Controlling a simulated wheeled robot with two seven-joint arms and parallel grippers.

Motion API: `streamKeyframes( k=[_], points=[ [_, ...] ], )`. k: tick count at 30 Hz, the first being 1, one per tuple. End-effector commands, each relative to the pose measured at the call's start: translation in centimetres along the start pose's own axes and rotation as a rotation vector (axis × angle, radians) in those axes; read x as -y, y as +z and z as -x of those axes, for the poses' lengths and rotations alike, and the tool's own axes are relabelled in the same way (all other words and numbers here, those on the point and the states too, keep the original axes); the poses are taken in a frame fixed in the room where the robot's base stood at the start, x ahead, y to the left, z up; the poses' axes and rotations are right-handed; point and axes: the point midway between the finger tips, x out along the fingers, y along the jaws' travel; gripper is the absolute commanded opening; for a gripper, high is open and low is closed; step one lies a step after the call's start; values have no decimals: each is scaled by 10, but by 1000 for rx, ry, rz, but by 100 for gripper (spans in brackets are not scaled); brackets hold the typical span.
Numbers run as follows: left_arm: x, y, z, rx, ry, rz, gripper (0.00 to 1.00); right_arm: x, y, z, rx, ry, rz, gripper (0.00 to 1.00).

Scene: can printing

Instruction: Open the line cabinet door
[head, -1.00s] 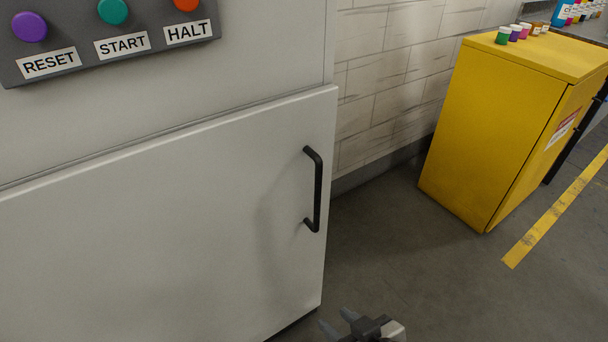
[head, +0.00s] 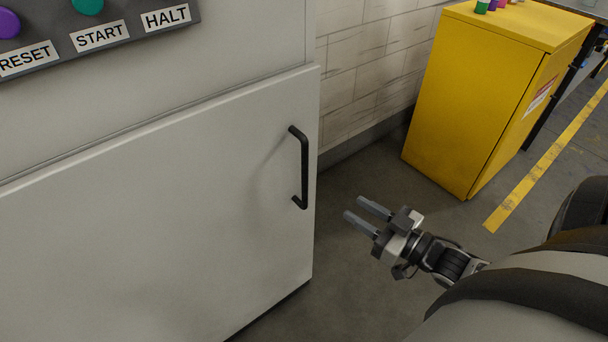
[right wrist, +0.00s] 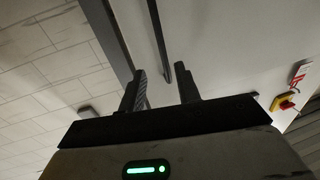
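The line cabinet door (head: 160,220) is a wide pale grey panel filling the lower left of the head view, and it looks closed. Its black vertical bar handle (head: 304,168) sits near the door's right edge. My right gripper (head: 353,207) is open and empty, to the right of the handle and apart from it, with its fingers pointing left towards the door. In the right wrist view the handle (right wrist: 159,40) shows as a dark bar beyond and between the two spread fingertips (right wrist: 160,78). My left gripper is not in view.
A control panel (head: 110,48) with RESET, START and HALT labels is above the door. A yellow cabinet (head: 460,105) stands at the right by the tiled wall (head: 365,65). Grey floor (head: 350,280) lies open right of the door. The right wrist view shows a red-and-yellow switch (right wrist: 287,103).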

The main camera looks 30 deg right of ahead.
Motion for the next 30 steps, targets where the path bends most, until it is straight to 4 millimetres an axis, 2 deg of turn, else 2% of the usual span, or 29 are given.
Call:
streamKeyframes(
  k=[18, 24, 30],
  points=[
    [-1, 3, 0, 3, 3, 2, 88, 1, 0, -123, -2, 1, 0, 33],
    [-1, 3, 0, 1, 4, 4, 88, 1, 1, -146, 0, 2, -1, 33],
    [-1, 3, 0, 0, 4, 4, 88, 1, 1, -153, 1, 1, -1, 33]
  ],
)
